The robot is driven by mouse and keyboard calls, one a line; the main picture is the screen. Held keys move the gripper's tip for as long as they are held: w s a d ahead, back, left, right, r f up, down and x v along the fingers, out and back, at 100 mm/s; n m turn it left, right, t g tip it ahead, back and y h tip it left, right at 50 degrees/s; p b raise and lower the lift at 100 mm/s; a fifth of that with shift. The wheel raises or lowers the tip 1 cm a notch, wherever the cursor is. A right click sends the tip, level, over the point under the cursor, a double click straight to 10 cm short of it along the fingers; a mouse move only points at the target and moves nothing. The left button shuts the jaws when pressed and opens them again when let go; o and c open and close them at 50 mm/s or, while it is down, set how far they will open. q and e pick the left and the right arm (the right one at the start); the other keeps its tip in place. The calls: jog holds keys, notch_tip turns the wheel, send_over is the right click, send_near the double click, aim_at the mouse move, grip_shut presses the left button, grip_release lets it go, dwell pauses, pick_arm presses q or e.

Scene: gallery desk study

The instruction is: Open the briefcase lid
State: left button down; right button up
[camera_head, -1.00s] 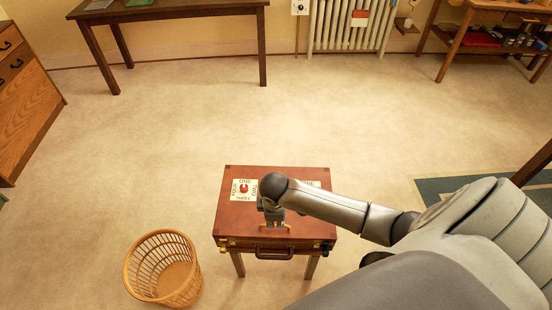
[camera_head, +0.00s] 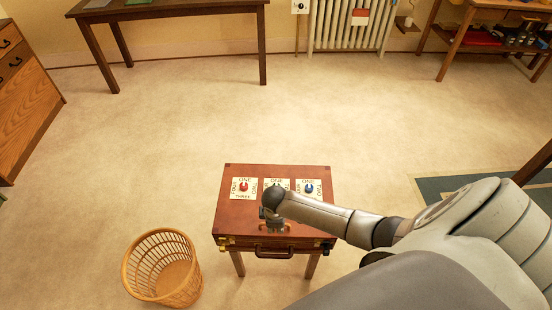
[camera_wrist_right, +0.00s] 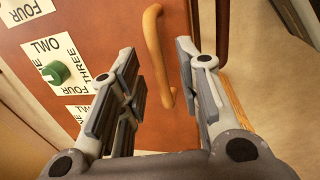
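The brown briefcase (camera_head: 231,215) lies shut on a small stand, with a dark carry handle (camera_head: 273,252) and brass-coloured latches on its front. Three white cards with dials sit on its lid: a red dial (camera_head: 243,186), a middle one mostly behind my arm, and a blue dial (camera_head: 308,188). A green dial (camera_wrist_right: 57,72) shows in the right wrist view. My right gripper (camera_head: 274,229) is low over the lid's front part. In the wrist view its fingers (camera_wrist_right: 160,95) are open, with a wooden lid handle (camera_wrist_right: 154,40) reaching between them, not gripped. My left gripper is out of view.
A wicker basket (camera_head: 163,268) stands on the floor left of the briefcase. A dark table (camera_head: 190,12), a radiator (camera_head: 345,25) and a wooden cabinet (camera_head: 25,105) are farther off. The floor behind the briefcase is clear.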

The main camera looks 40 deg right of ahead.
jog(key=shift+c, duration=0.5)
grip_shut()
